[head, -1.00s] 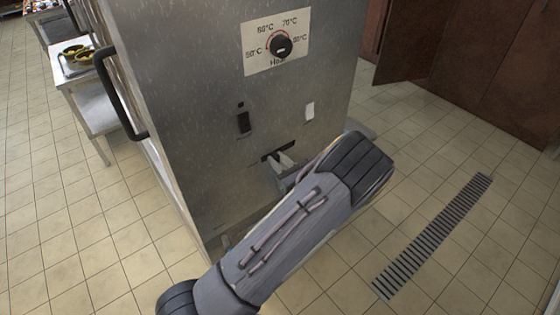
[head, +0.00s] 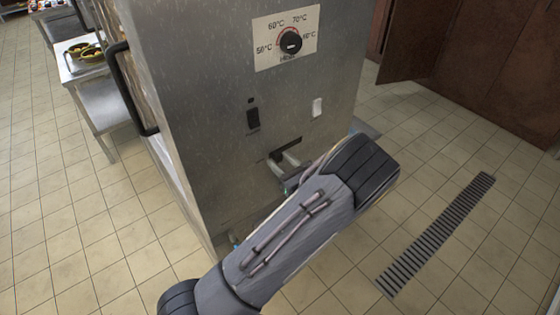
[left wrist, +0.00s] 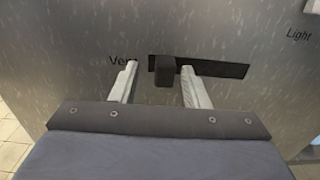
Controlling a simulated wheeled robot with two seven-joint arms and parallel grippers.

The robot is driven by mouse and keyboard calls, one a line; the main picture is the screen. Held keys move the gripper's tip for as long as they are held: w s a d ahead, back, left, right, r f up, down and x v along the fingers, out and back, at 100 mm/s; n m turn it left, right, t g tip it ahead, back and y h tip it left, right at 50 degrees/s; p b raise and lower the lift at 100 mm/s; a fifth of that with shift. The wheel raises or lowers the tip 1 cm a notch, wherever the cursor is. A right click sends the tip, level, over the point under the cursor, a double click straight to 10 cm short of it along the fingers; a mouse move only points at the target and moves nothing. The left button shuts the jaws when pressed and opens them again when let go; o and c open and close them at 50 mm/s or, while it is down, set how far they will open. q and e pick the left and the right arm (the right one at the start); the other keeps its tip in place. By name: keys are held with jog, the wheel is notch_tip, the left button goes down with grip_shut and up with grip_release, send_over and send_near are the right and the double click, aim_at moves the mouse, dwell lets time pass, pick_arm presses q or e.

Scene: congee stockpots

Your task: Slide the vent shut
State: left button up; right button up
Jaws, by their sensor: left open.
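The vent (left wrist: 225,69) is a dark horizontal slot in the steel cabinet front, partly hidden by the word "Vent" end of my finger in the left wrist view. Its dark block-shaped slider knob (left wrist: 165,72) sits near the slot's left end. In the head view the slot (head: 292,146) shows low on the panel. My left gripper (left wrist: 160,68) is open, with one pale finger on each side of the knob; I cannot tell whether either touches it. In the head view the left gripper (head: 287,162) is at the slot, partly hidden by my arm. My right gripper is out of view.
Above the slot are a temperature dial (head: 290,41), a dark switch (head: 253,119) and a white light switch (head: 317,107). A black handle (head: 131,90) juts from the cabinet's left side. A floor drain grate (head: 437,235) lies right on open tiles.

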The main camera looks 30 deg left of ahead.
pick_arm(q)
jog(key=v, duration=0.6)
jog(key=shift+s+d+b, duration=0.15)
jog(key=shift+d+b, duration=0.2)
